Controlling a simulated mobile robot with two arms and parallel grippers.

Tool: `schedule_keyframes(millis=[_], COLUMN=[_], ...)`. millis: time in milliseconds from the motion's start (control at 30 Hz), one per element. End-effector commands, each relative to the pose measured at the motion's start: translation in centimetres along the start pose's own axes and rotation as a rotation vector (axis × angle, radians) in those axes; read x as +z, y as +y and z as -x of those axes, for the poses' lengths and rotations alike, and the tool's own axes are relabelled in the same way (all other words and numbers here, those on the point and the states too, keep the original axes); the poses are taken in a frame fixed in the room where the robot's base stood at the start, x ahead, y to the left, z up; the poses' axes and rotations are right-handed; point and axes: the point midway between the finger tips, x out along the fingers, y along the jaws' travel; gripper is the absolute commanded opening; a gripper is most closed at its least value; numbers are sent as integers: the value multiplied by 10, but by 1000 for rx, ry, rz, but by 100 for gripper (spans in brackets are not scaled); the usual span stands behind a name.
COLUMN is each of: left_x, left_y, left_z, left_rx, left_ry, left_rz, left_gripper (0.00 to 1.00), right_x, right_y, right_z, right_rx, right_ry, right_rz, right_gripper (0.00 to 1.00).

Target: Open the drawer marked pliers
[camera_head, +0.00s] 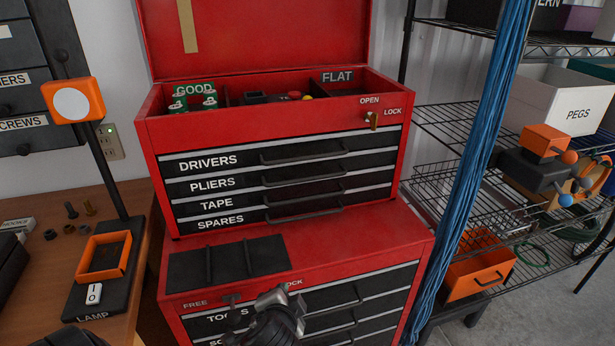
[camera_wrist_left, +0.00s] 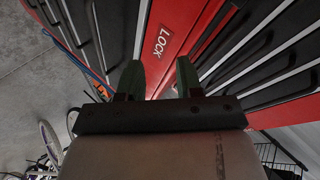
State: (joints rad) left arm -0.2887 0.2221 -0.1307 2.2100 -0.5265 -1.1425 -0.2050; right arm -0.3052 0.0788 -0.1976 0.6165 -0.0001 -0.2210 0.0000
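The drawer marked PLIERS (camera_head: 275,180) is the second one down in the red upper tool chest (camera_head: 270,128) in the head view. It is shut, with a dark bar handle. A brass key-like lock piece (camera_head: 373,119) sits below the OPEN label and left of the LOCK label; its exact setting is too small to tell. My left gripper (camera_head: 278,298) is low in front of the lower red cabinet, near that cabinet's LOCK label. In the left wrist view its fingers (camera_wrist_left: 159,78) are apart with nothing held, and a LOCK label (camera_wrist_left: 164,42) shows just beyond them. My right gripper is out of view.
The lower cabinet (camera_head: 400,252) has shut drawers and a small dark lever (camera_head: 231,298) by its FREE label. Blue cables (camera_head: 475,150) hang on the right before a wire shelf (camera_head: 440,120). A lamp (camera_head: 80,100) stands on the wooden bench (camera_head: 45,250) at left.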

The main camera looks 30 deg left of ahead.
Motion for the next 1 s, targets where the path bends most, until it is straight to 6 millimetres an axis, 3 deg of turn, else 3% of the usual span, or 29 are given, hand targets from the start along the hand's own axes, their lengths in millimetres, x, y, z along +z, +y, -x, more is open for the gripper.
schedule_keyframes(millis=[100, 400, 667, 1000], left_x=[-28, -92, -120, -144], left_y=[-41, -114, -141, -175], left_z=[-10, -26, -33, -78], left_rx=[-180, -581, -721, -719], left_ry=[75, 207, 235, 234], left_rz=[-116, -466, -613, -610], left_gripper=[35, 35, 35, 35], right_x=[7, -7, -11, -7], right_y=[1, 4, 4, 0], right_z=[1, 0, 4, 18], right_rx=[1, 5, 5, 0], right_ry=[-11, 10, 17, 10], right_rz=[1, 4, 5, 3], right_gripper=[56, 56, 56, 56])
